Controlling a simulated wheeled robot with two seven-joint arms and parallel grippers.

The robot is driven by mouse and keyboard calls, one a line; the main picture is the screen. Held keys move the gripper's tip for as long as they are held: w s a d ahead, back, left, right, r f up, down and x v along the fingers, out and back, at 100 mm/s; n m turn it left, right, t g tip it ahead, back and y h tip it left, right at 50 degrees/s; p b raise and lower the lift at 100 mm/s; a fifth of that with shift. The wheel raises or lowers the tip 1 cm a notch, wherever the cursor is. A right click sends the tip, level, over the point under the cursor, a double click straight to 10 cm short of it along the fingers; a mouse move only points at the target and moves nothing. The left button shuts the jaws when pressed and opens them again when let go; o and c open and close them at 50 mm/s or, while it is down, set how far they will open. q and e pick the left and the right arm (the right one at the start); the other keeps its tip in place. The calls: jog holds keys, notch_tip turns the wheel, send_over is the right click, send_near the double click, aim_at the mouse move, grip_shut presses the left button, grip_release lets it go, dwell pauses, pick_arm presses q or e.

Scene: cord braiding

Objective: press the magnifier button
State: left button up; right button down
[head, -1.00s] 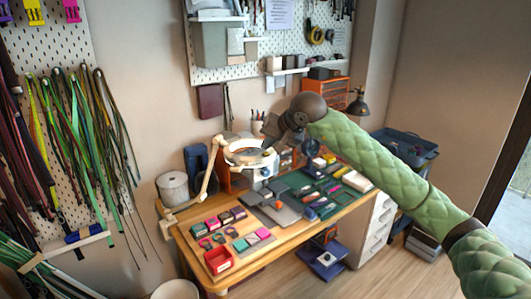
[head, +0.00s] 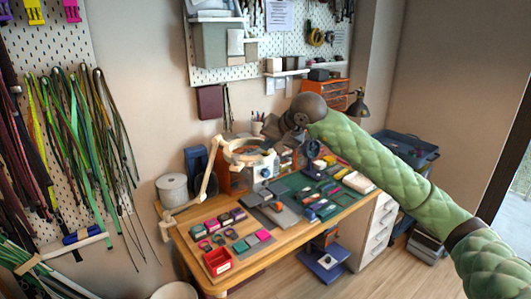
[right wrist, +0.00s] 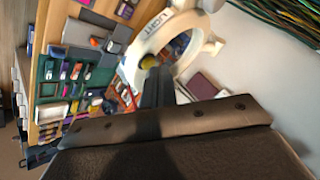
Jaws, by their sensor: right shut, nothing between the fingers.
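The magnifier (head: 232,157) is a cream ring lamp on a jointed arm, standing over the left-back part of the desk. In the right wrist view its ring (right wrist: 133,68) fills the upper middle and carries dark lettering. My right gripper (head: 268,132) is shut and empty, just behind and above the ring's right side. In the right wrist view its dark closed fingers (right wrist: 155,88) overlap the ring's opening; I cannot tell whether they touch it. I cannot make out the button clearly. My left gripper is not in view.
The wooden desk (head: 190,250) holds a red box (head: 218,262), small coloured blocks and a green mat (head: 293,181) with tools. A white roll (head: 172,188) stands at the left. A pegboard (head: 205,72) is behind, and cords (head: 85,130) hang at the left.

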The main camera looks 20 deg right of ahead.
jog(key=shift+r, duration=0.35)
jog(key=shift+r, duration=3)
